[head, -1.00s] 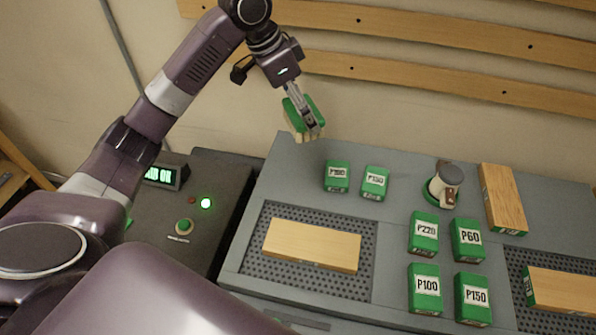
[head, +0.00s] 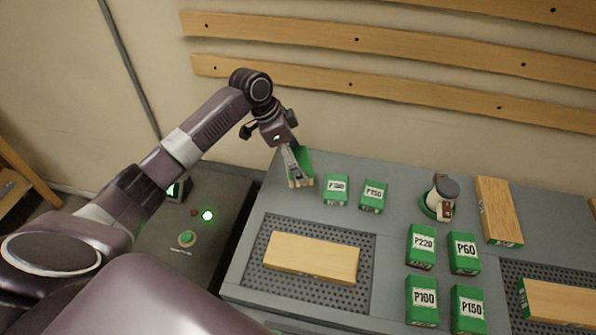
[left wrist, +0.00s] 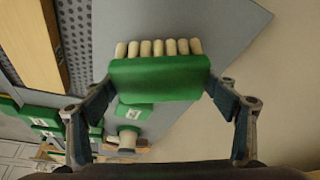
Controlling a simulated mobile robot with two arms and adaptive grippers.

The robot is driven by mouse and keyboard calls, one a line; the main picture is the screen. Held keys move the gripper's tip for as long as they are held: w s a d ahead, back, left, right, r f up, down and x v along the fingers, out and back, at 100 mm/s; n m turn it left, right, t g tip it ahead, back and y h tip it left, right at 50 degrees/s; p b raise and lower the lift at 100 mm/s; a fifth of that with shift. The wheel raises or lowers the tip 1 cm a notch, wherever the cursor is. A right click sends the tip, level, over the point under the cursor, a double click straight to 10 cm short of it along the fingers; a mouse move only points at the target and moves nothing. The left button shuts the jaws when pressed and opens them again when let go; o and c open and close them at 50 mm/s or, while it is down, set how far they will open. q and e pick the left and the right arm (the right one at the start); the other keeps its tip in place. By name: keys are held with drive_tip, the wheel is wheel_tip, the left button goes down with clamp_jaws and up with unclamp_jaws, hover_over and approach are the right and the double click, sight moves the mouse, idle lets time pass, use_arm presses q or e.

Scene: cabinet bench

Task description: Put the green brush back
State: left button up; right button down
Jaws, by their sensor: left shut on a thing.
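The green brush (head: 304,162) has a green block body with a row of pale bristle tufts. My left gripper (head: 296,172) is shut on it, at the back left corner of the grey bench (head: 400,172). In the left wrist view the brush (left wrist: 160,78) sits between the two fingers (left wrist: 160,92), bristles facing away from the wrist. I cannot tell whether the bristles touch the bench top. My right gripper is not in view.
Green blocks labelled P180 (head: 336,189) and P150 (head: 373,196) stand just right of the brush. More labelled green blocks (head: 422,246), a sander-like tool (head: 441,197) and a wooden board (head: 498,211) lie farther right. A plank (head: 311,257) lies on a perforated mat.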

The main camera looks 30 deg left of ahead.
use_arm(q)
wheel_tip(320, 180, down, 5)
drive_tip(key=shift+p, duration=0.45)
drive_tip(key=shift+f, duration=0.35)
drive_tip(key=shift+f, duration=0.15)
drive_tip(key=o, duration=1.1)
